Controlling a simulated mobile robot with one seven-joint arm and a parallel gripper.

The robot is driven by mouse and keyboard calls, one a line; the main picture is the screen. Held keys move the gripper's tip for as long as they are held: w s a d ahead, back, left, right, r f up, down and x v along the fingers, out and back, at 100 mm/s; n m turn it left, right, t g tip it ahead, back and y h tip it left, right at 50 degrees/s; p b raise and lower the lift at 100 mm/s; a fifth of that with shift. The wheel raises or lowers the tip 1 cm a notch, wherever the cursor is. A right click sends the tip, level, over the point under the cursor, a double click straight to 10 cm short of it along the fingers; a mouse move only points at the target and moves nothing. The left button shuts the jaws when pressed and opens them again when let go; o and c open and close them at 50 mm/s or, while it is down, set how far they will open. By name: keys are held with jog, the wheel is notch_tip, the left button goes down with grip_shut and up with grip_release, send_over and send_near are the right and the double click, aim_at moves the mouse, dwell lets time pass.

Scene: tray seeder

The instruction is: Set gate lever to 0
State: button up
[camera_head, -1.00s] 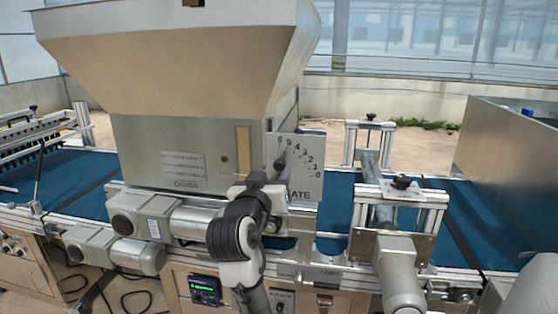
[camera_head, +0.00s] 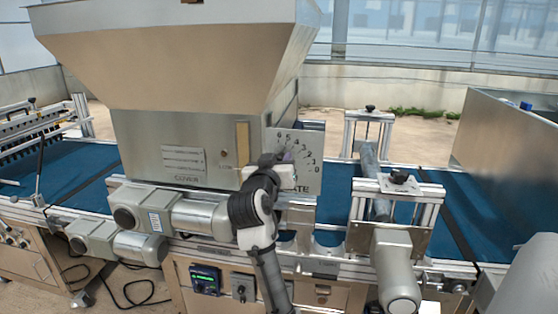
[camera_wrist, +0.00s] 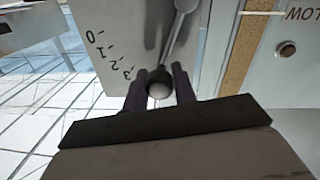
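The gate lever is a metal rod with a round knob (camera_wrist: 160,90), seen in the wrist view over a grey scale plate (camera_wrist: 112,30). The marks 0, 1, 2 and 3 show there to the left of the knob, with 3 nearest. The knob lies past 3, away from 0. In the head view, my gripper (camera_head: 272,168) is in front of the scale plate (camera_head: 308,185) and hides most of the lever.
A large metal hopper (camera_head: 180,65) stands above and left of the plate. Motors (camera_head: 200,216) stick out below it. A roller frame (camera_head: 430,215) stands to the right over the blue belt (camera_head: 335,205).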

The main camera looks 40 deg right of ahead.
grip_shut()
jog(key=shift+s+d+f+m+y+b, duration=0.15)
jog(key=shift+s+d+f+m+b, duration=0.6)
jog(key=shift+m, duration=1)
jog(key=shift+s+d+f+m+y+b, duration=0.1)
jog(key=shift+s+d+f+m+b, duration=0.35)
jog(key=shift+f+m, duration=1)
jog(key=shift+s+d+f+m+y+b, duration=0.15)
jog(key=shift+s+d+f+m+b, duration=0.45)
jog(key=shift+m, duration=1.5)
jog(key=shift+s+a, duration=0.1)
jog(key=shift+a, duration=0.05)
jog(key=o, duration=0.6)
grip_release()
